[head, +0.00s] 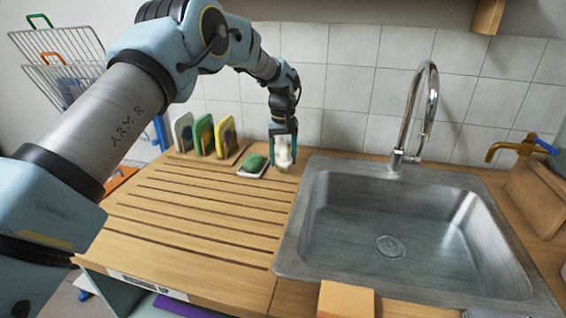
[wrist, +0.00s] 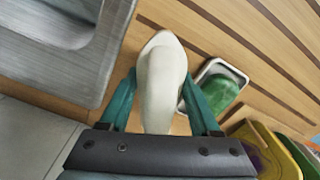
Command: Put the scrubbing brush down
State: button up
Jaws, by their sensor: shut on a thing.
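The scrubbing brush (head: 284,153) is a pale, cream-white thing held in my gripper (head: 284,133). In the wrist view the brush (wrist: 161,85) shows as a rounded, smooth pale body between the two teal fingers of my gripper (wrist: 162,105). The fingers are shut on it. In the head view it is at the back of the wooden counter, between the green soap and the sink. Its lower end is at or close to the counter; I cannot tell whether it touches. Its bristles are not clearly visible.
A green soap (head: 256,162) in a white dish lies just left of the brush. Several sponges (head: 204,137) stand in a rack further left. The steel sink (head: 310,210) with a tall tap (head: 412,120) is to the right. The grooved drainboard (head: 190,210) in front is clear.

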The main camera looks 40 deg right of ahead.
jog(key=shift+f+p, duration=0.4)
jog(key=shift+f, duration=1)
jog(key=shift+f, duration=0.15)
jog(key=o, duration=1.4)
jog(key=shift+o, duration=0.2)
